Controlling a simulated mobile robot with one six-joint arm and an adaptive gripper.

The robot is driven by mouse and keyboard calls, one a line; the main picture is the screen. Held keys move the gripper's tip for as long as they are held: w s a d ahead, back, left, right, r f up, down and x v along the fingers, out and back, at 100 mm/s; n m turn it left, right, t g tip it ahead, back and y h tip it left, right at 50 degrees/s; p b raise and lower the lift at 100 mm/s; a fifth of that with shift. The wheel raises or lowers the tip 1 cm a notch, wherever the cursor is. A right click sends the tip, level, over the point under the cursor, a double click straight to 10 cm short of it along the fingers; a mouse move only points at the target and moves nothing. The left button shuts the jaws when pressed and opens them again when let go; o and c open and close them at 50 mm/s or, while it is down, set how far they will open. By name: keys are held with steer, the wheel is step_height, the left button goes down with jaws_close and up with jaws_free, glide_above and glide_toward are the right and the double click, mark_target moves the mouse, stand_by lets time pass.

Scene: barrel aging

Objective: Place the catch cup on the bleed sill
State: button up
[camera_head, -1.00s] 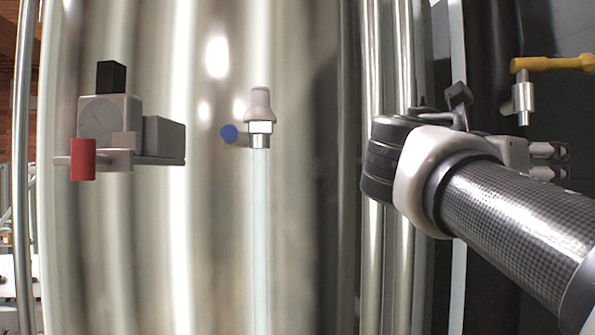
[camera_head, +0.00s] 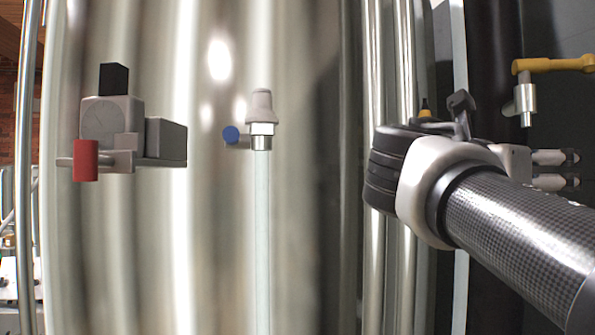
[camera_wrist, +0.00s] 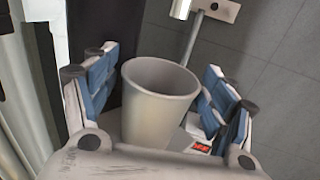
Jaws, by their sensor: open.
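In the wrist view a plain grey cup (camera_wrist: 155,100), taken as the catch cup, is between the two blue-padded fingers of my gripper (camera_wrist: 158,95). Its open mouth faces up toward the camera. The fingers are apart, with a gap visible at the left of the cup; contact on the right is hard to tell. What is under the cup is mostly hidden. In the head view my gripper (camera_head: 556,168) points right, below a yellow-handled tap (camera_head: 525,98), and the cup does not show. I cannot make out the bleed sill for certain.
A large shiny steel tank (camera_head: 200,240) fills the left and middle. A grey instrument with a red cylinder (camera_head: 86,160) and a blue-knobbed sight tube (camera_head: 262,220) stand out from it. Vertical pipes (camera_head: 375,60) run behind my arm.

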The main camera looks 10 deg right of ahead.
steer(key=shift+r, duration=0.3)
steer(key=v, duration=1.2)
step_height(320, 180, down, 24)
steer(key=s+m+y, duration=0.2)
steer(key=m+y, duration=0.4)
steer(key=y, duration=0.2)
steer(key=s+a+f+m+y, duration=0.3)
steer(key=a+f+m, duration=0.1)
steer(key=f, duration=0.3)
steer(key=s+a+f+m+g+y, duration=0.1)
steer(key=s+a+f+m+y, duration=0.1)
steer(key=f+m, duration=0.4)
steer(key=s+a+f+m+y, duration=0.3)
steer(key=a+f+m, duration=0.3)
steer(key=f, duration=0.3)
steer(key=shift+s+a+f+g+y, duration=0.15)
steer(key=shift+s+f+g+y, duration=0.15)
steer(key=shift+y, duration=0.2)
